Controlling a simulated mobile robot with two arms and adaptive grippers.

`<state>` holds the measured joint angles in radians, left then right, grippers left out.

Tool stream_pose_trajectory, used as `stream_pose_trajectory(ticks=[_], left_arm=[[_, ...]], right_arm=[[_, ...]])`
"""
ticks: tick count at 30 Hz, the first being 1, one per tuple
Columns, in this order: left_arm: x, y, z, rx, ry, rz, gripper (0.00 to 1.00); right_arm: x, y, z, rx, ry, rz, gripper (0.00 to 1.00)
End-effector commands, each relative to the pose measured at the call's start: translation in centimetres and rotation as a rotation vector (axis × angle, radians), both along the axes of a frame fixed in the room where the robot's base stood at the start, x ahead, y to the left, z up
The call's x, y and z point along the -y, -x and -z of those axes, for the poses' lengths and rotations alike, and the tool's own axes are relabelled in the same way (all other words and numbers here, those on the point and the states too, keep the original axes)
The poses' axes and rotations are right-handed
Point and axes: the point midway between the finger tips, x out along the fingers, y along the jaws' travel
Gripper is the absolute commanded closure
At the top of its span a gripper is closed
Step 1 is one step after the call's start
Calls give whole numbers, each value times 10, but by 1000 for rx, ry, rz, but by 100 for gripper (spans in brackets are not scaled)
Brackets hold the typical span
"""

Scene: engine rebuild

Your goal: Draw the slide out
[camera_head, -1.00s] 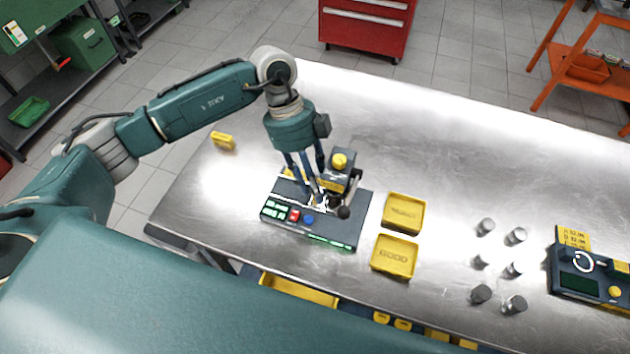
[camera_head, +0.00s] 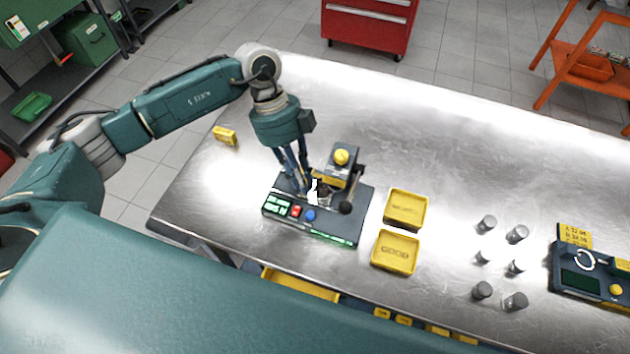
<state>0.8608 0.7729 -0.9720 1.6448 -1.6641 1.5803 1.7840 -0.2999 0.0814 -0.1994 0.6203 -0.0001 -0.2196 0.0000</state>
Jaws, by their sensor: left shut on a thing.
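A dark press-like device (camera_head: 337,234) stands on the steel table. It has a yellow-knobbed head (camera_head: 341,158), a black ball-ended lever (camera_head: 346,207), green displays, and a red and a blue button on its front. My left gripper (camera_head: 306,190) points down at the left side of the device's head. Its fingers are shut on a small part there, which I take for the slide; the fingers and the head largely hide it. A pale piece (camera_head: 314,192) shows beside the fingertips. My right gripper is not in view.
Two yellow trays, one at the back (camera_head: 405,209) and one in front (camera_head: 395,251), lie right of the device. Several grey cylinders (camera_head: 487,222) stand farther right, near another dark device (camera_head: 580,280). A small yellow block (camera_head: 224,135) lies at the left table edge.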

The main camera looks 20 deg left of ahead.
Motion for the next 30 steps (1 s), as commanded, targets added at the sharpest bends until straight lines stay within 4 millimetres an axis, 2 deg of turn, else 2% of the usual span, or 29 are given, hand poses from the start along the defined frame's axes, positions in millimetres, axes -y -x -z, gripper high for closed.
stream_pose_trajectory(ticks=[1,3,6,9,18,19,21,30], left_arm=[[-16,-5,-1,10,-2,-13,100],[-32,-6,-2,11,-1,-12,100],[-48,-6,-3,13,2,-9,100],[-56,-7,-4,14,3,-8,100],[-59,-8,-5,17,2,-9,100],[-59,-8,-5,17,2,-9,80],[-59,-7,-5,15,2,-8,68],[-58,-5,-4,10,1,-5,68]], right_arm=[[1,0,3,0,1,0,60],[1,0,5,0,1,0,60],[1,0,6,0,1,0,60],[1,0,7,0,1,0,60],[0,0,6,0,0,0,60],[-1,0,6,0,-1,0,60],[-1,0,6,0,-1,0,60],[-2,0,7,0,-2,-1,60]])
